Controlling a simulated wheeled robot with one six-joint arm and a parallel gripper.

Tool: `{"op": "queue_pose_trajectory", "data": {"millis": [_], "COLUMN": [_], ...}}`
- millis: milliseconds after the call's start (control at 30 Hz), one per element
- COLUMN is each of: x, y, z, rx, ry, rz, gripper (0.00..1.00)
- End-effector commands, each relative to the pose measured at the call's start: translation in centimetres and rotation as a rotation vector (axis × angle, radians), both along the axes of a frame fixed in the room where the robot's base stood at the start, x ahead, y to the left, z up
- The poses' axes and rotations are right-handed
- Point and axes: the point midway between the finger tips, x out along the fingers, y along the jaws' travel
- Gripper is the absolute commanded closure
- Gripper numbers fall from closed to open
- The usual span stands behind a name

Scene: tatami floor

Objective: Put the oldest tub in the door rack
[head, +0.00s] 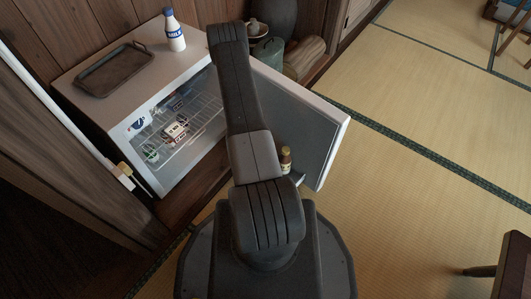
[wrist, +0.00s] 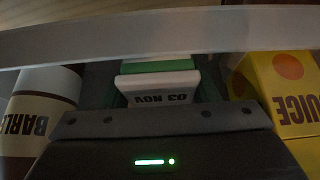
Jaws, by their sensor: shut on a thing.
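A white tub with a green band (wrist: 158,82) shows in the wrist view, its label reading "03 NOV" upside down. My gripper (wrist: 158,98) is shut on it; the fingers are mostly dark and hard to make out. The tub is between a bottle marked "BARL" (wrist: 40,105) and a yellow juice carton (wrist: 295,95), beside a pale rail (wrist: 160,32) of the door rack. I cannot tell whether the tub touches the rack floor. In the head view my arm hides the gripper and tub. The open fridge door (head: 318,130) is at the right.
Inside the fridge (head: 190,72), another tub (head: 175,131) and other small items are on a wire shelf (head: 195,125). A milk bottle (head: 174,32) and a tray (head: 113,69) stand on top. A brown bottle (head: 286,160) shows at the door.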

Motion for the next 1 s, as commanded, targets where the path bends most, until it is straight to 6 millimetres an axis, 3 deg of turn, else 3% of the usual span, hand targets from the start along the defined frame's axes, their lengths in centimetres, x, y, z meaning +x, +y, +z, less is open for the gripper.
{"op": "queue_pose_trajectory", "data": {"millis": [433,467,567,867,1000], "x": [0.3,0.3,0.3,0.3,0.1], "y": [-0.2,-0.2,-0.2,-0.2,0.1], "z": [-0.8,-0.7,-0.6,-0.5,0.6], "rx": [0.001,0.001,0.001,0.001,0.001], "ry": [-0.002,-0.002,-0.002,-0.002,-0.002], "rz": [-0.001,-0.001,-0.001,-0.001,0.001], "gripper": [0.72,0.44,0.24,0.24,0.24]}}
